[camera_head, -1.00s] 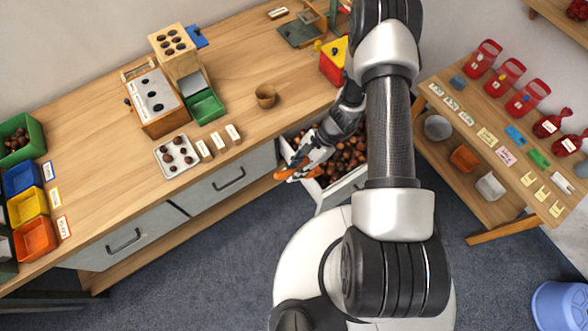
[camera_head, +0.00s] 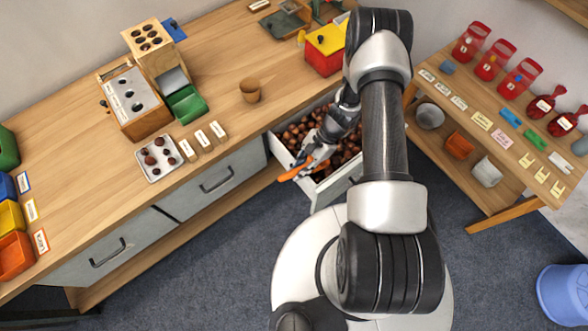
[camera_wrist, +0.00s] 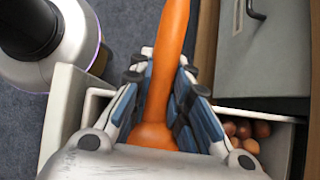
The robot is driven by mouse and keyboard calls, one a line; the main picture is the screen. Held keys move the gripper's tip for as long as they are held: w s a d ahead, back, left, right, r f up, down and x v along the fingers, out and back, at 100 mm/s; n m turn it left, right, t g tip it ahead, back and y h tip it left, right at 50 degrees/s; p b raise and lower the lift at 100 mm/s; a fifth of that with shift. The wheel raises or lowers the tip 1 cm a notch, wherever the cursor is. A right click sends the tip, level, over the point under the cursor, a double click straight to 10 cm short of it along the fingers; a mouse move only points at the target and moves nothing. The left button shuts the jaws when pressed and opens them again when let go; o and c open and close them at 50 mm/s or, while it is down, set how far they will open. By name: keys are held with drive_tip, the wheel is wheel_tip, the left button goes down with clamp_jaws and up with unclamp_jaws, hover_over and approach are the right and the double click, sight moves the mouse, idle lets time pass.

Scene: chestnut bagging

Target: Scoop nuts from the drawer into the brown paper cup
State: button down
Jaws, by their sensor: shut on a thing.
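An open drawer (camera_head: 277,146) full of brown nuts (camera_head: 346,158) stands out from the counter's right part. My gripper (camera_head: 308,160) is over the drawer and shut on an orange tool (camera_head: 293,172), whose end points left past the drawer's edge. In the wrist view, the orange tool (camera_wrist: 168,60) runs up between the fingers of my gripper (camera_wrist: 163,85). Its far end is hidden by the gripper body, so I cannot tell whether it holds nuts. The brown paper cup (camera_head: 250,91) stands upright on the counter behind the drawer, apart from my gripper.
A tray of nuts (camera_head: 147,174), small labelled blocks (camera_head: 202,139) and a green bin (camera_head: 188,107) stand left of the cup. A red and yellow box (camera_head: 322,63) stands behind right. A shelf with red bags is at right. The counter around the cup is clear.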

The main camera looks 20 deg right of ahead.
sight(308, 159)
drive_tip(key=shift+w+d+f+h, duration=0.2)
drive_tip(key=shift+d+f, duration=0.1)
drive_tip(key=shift+d, duration=0.2)
drive_tip(key=shift+w+d+f+h, duration=0.2)
drive_tip(key=shift+d+f, duration=0.05)
drive_tip(key=shift+d, duration=0.2)
drive_tip(key=shift+w+d+f+t+h+p, duration=0.25)
drive_tip(key=shift+d+h, duration=0.25)
drive_tip(key=shift+d, duration=0.15)
drive_tip(key=shift+w+d+f+t+h+p, duration=0.1)
drive_tip(key=shift+w+d+t+h+p, duration=0.15)
drive_tip(key=shift+d+h, duration=0.3)
drive_tip(key=r+h+p, duration=0.1)
drive_tip(key=r+h, duration=0.1)
drive_tip(key=shift+w+a+r+t+p, duration=0.2)
drive_tip(key=shift+r+t+p, duration=0.15)
drive_tip(key=shift+t+p, duration=0.05)
drive_tip(key=shift+a+r+h, duration=0.1)
drive_tip(key=shift+r+h, duration=0.15)
drive_tip(key=shift+r, duration=0.1)
drive_tip(key=shift+s+d+r, duration=0.1)
drive_tip(key=shift+d+r, duration=0.1)
drive_tip(key=shift+r, duration=0.35)
drive_tip(key=shift+s+a+r+h, duration=0.3)
drive_tip(key=shift+a+r+h, duration=0.1)
drive_tip(key=shift+a+r, duration=0.15)
